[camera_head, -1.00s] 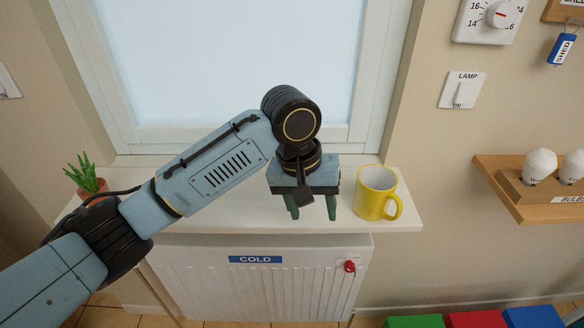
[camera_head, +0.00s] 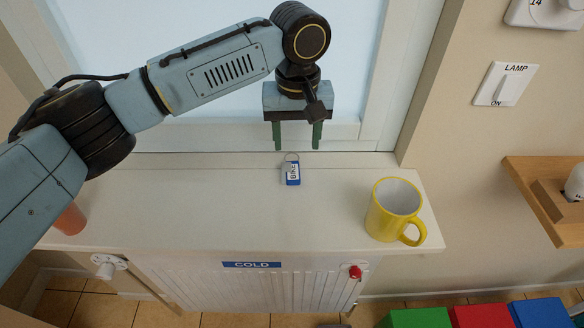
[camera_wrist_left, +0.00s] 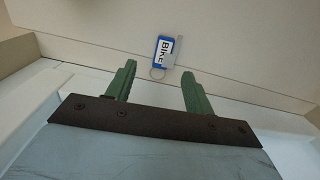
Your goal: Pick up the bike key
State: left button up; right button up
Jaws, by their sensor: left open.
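The bike key (camera_head: 292,172) has a blue and white tag marked BIKE and a metal ring, and lies on the white window sill (camera_head: 190,200) near the window frame. In the left wrist view the key (camera_wrist_left: 161,50) shows beyond the fingertips, with its ring toward the gap between them. My left gripper (camera_head: 295,146) is open and empty, with green fingers. In the head view its fingertips appear just above the key's ring, apart from the key. It also shows in the left wrist view (camera_wrist_left: 160,76). My right gripper is not in view.
A yellow mug (camera_head: 393,210) stands on the sill to the right of the key. A terracotta pot (camera_head: 70,218) is partly hidden by my arm at the left. A radiator (camera_head: 250,284) is below the sill. The sill around the key is clear.

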aim_at(293, 170)
pick_arm(q)
notch_tip(293, 170, down, 3)
jog(key=shift+r, duration=0.2)
jog(key=shift+f, duration=0.3)
jog(key=f, duration=0.4)
jog(key=shift+w+a, duration=0.35)
jog(key=shift+a, duration=0.05)
jog(key=shift+f, duration=0.6)
jog(key=c, duration=0.9)
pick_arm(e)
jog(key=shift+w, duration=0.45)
